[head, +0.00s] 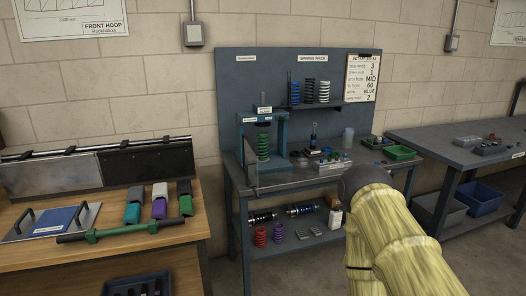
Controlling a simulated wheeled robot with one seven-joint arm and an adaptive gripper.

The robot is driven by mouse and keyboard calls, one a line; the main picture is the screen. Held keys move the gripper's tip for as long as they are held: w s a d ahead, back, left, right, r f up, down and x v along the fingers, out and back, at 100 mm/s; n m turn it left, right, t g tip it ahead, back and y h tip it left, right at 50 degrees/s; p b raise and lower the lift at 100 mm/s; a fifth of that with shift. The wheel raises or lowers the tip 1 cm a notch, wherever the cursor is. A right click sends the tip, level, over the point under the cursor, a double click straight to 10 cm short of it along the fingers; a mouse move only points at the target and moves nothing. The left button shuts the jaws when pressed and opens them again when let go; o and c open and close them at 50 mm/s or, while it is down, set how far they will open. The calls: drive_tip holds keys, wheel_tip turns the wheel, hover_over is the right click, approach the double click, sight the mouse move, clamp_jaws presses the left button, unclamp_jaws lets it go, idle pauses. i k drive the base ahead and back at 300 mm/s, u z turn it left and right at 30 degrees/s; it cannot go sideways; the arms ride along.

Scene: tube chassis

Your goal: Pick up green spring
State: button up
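The green spring (263,144) stands upright in a blue-grey press frame (243,140) on the left part of the middle workbench. The frame's top beam and a labelled block sit just above the spring. My arm, in a pale yellow cover with a dark joint at its end, reaches in from the lower right. I cannot make out my gripper or its fingers, so its place relative to the spring is not shown.
A rack shelf (315,106) behind holds blue, black and white springs. Small tools and a green tray (399,152) lie right of the press. Red and purple springs (278,233) and shock absorbers sit on the lower shelf. A wooden bench (180,240) stands left.

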sight(261, 139)
drive_tip(key=u, duration=1.65)
drive_tip(key=i, duration=1.05)
drive_tip(key=z, duration=0.75)
